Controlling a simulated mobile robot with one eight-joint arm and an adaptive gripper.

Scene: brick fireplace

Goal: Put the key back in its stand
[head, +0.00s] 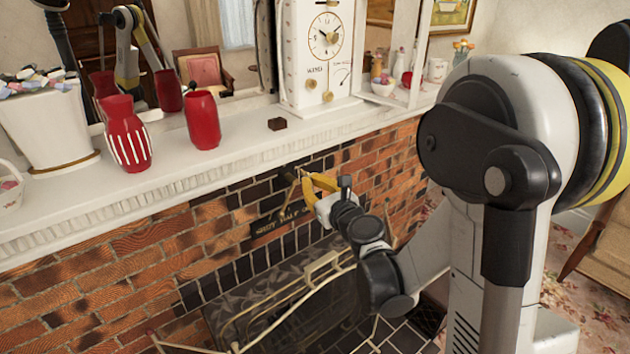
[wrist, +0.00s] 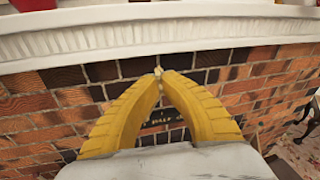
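My gripper (head: 308,182) is in front of the brick fireplace, below the mantel shelf. Its yellow fingers come together at the tips in the wrist view (wrist: 160,82). A small pale brass-coloured piece, which looks like the key (wrist: 158,71), sticks out between the tips; most of it is hidden by the fingers. A small dark brown block (head: 277,124), which looks like the stand, sits on the mantel in front of the clock, above and left of my gripper. The block is not visible in the wrist view.
The white mantel (head: 240,137) overhangs the bricks above my gripper. On it are red vases (head: 203,120), a white planter (head: 48,125) and a white clock (head: 318,55). A fireplace screen (head: 285,300) stands below. The mantel is clear around the dark block.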

